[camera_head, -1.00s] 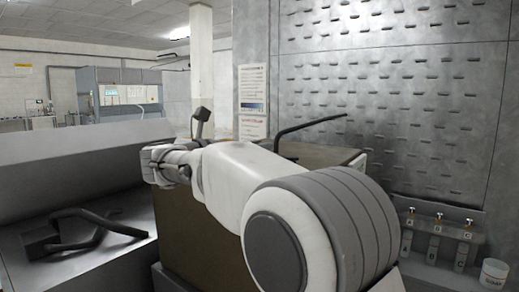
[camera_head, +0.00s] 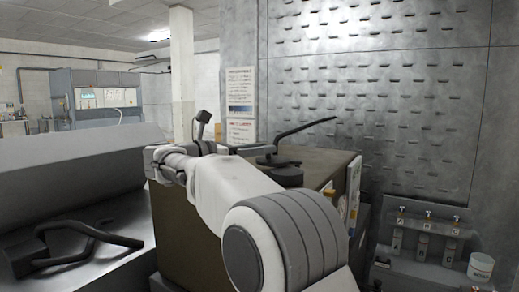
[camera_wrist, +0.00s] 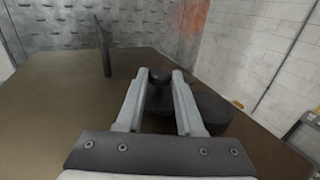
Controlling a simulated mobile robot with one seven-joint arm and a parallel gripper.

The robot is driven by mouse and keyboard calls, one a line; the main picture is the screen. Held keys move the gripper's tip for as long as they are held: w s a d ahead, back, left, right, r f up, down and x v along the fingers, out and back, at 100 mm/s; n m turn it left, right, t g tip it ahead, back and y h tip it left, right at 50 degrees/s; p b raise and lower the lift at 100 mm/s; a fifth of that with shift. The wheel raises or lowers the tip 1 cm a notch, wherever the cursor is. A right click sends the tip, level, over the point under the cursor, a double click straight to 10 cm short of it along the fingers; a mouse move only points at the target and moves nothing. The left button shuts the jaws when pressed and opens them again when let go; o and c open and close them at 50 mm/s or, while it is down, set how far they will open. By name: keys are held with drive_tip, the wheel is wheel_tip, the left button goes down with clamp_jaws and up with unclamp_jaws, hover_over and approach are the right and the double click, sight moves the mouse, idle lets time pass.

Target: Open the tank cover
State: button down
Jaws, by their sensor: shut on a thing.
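The brown tank (camera_head: 185,222) stands in the middle of the head view. A dark round cover (camera_head: 281,174) lies on its top, with a long dark bar (camera_head: 305,127) slanting up above it. In the wrist view the dark cover (camera_wrist: 208,110) shows mostly right of the fingers. My gripper (camera_wrist: 160,78) is over the brown tank top, its two grey fingers on either side of a dark knob (camera_wrist: 158,95) by the cover, shut on it. I cannot see a gap under the cover.
A grey basin with a dark bent handle (camera_head: 75,240) is at the left. A dimpled metal wall (camera_head: 390,90) rises behind the tank. A dark upright post (camera_wrist: 104,48) shows in the wrist view.

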drive_tip(key=shift+r, duration=0.1)
idle(0.4)
drive_tip(key=c, duration=0.5)
unclamp_jaws()
drive_tip(key=v, duration=1.7)
drive_tip(key=shift+a, duration=0.2)
